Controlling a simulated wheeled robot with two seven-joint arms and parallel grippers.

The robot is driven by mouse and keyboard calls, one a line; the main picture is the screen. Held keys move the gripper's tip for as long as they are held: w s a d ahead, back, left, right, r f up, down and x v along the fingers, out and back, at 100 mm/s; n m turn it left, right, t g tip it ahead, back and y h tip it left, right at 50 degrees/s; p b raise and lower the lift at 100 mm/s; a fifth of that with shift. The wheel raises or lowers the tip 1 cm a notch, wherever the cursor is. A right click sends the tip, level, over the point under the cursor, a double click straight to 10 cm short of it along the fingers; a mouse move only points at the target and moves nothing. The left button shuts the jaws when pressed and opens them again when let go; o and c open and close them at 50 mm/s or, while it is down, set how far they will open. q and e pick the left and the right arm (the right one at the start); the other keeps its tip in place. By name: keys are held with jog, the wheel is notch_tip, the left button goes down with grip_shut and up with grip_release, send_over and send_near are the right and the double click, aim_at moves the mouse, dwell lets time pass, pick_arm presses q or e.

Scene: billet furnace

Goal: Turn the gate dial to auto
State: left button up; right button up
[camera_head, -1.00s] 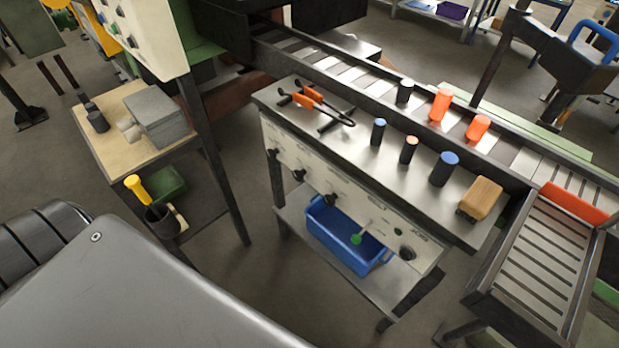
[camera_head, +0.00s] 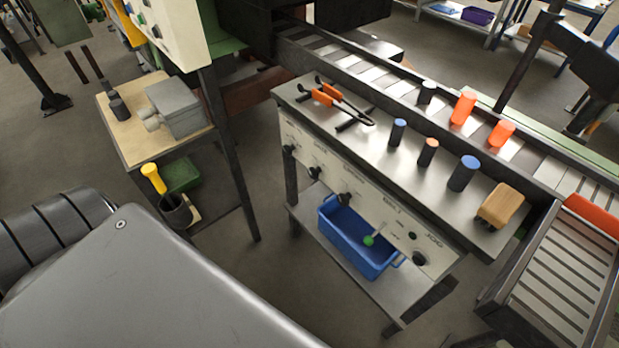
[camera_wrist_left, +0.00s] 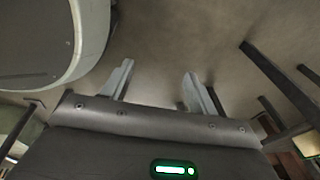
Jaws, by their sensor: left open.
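The front panel (camera_head: 375,222) of the steel bench carries several black dials. They are a far-left dial (camera_head: 289,149), a second dial (camera_head: 315,172), a third dial (camera_head: 344,198) and a right-hand dial (camera_head: 419,258). Their labels are too small to read surely, so I cannot tell which is the gate dial or where it points. Neither gripper shows in the head view.
Orange-handled tongs (camera_head: 335,97), several dark cylinders and a wooden-backed brush (camera_head: 500,205) lie on the bench top. A blue bin (camera_head: 352,240) sits on the shelf below. Orange billets (camera_head: 463,107) are on the conveyor behind. A side table (camera_head: 125,145) stands left, with open floor between.

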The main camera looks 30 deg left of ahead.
pick_arm(q)
jog(key=w+a+r+t+b, duration=0.1)
jog(key=w+a+r+t, duration=0.15)
jog(key=w+r, duration=0.4)
jog(key=w+a+r+m+t, duration=0.1)
jog(key=w+a+r+t, duration=0.2)
jog(key=w, duration=0.6)
jog(key=w+a+r+t+b, duration=0.1)
jog(key=w+a+r+t, duration=0.1)
jog(key=w+a+r, duration=0.45)
jog(key=m+t+h, duration=0.3)
jog(key=t+h, duration=0.3)
jog(key=t, duration=0.2)
send_near(311, 175)
jog(key=x, duration=0.2)
jog(key=p+x, duration=0.1)
jog(key=x, duration=0.4)
jog(key=shift+w+r, duration=0.1)
jog(key=shift+r, duration=0.25)
jog(key=shift+x, duration=0.8)
jog(key=shift+d+f, duration=0.1)
jog(key=shift+f, duration=0.05)
jog(key=c, duration=1)
